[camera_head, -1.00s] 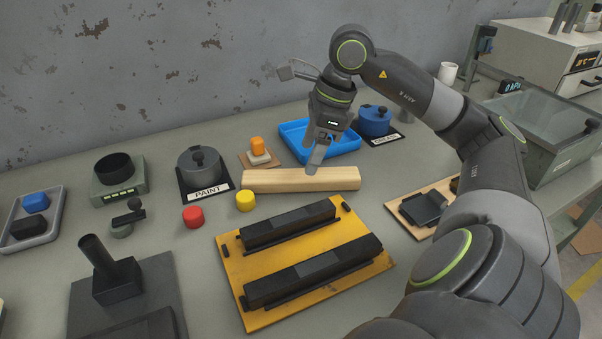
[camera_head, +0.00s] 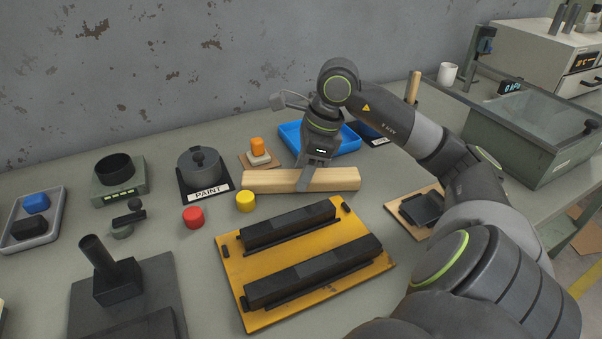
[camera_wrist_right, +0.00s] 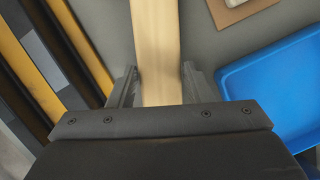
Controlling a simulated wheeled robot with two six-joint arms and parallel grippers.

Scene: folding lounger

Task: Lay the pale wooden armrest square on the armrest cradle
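The pale wooden armrest (camera_head: 335,180) is a long beam lying flat on the grey bench, behind a yellow board with two long black blocks. That board looks like the armrest cradle (camera_head: 293,255). My right gripper (camera_head: 304,184) is down over the middle of the armrest. In the right wrist view the armrest (camera_wrist_right: 157,45) runs between the two fingers of the right gripper (camera_wrist_right: 160,88). One finger is on each side, with narrow gaps showing, so it looks open around the wood. The fingertips' lower ends are hidden. My left gripper is not in view.
A blue tray (camera_head: 290,134) lies just behind the armrest. Yellow (camera_head: 245,201) and red (camera_head: 193,217) cylinders stand to its left, near the paint pot (camera_head: 199,165). A wooden board with a black holder (camera_head: 422,207) lies to the right.

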